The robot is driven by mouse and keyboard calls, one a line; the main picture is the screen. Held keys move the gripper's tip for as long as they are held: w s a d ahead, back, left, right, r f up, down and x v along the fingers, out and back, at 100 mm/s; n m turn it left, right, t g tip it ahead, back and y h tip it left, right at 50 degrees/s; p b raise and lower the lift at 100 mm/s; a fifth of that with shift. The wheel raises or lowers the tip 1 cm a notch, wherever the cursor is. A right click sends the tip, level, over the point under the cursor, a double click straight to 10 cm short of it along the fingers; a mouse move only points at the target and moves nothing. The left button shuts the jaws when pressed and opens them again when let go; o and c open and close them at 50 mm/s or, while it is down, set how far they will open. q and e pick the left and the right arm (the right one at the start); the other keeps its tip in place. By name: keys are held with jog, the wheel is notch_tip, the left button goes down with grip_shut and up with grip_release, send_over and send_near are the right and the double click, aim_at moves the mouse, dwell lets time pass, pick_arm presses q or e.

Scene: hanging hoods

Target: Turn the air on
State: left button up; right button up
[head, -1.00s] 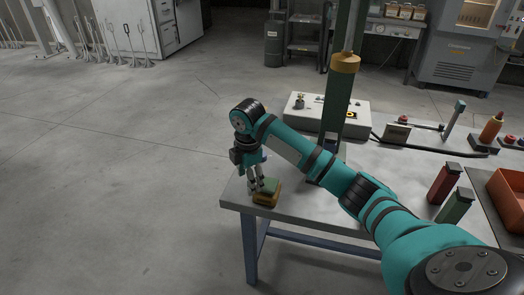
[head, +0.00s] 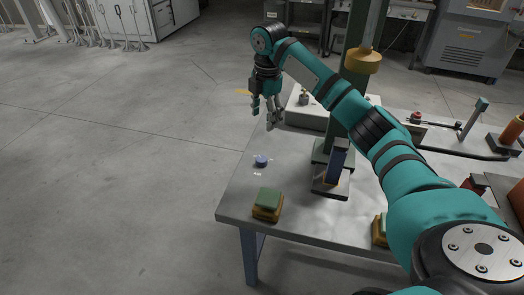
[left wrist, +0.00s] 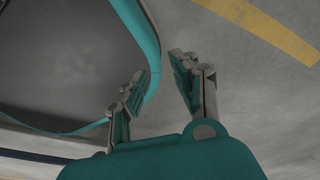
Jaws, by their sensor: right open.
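A pale control box (head: 306,115) stands farther back, partly hidden by my right arm and a green post. My right gripper (head: 265,120) is open and empty, pointing down near the box's left end, above and beyond the knob in the picture. My left gripper (left wrist: 158,78) shows only in the left wrist view, its fingers apart with nothing between them.
A green and yellow block stack (head: 267,204) lies near the table's front left corner. The green post (head: 366,38) with a brass collar rises from the table and limits room to the right. A red tray (head: 517,200) is at the right edge. Floor left of the table is clear.

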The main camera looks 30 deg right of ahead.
send_near(262, 158)
notch_tip(262, 158, down, 8)
jog(key=shift+w+f+p, duration=0.15)
jog(key=shift+p, duration=0.15)
jog(key=shift+f, duration=0.45)
pick_arm(q)
jog(key=s, duration=0.1)
jog(key=a, duration=0.1)
jog(key=s, duration=0.1)
jog(key=shift+s+a+r, duration=0.2)
jog(key=shift+s+r, duration=0.05)
jog(key=shift+s, duration=0.1)
pick_arm(e)
jog(key=c, duration=1.1)
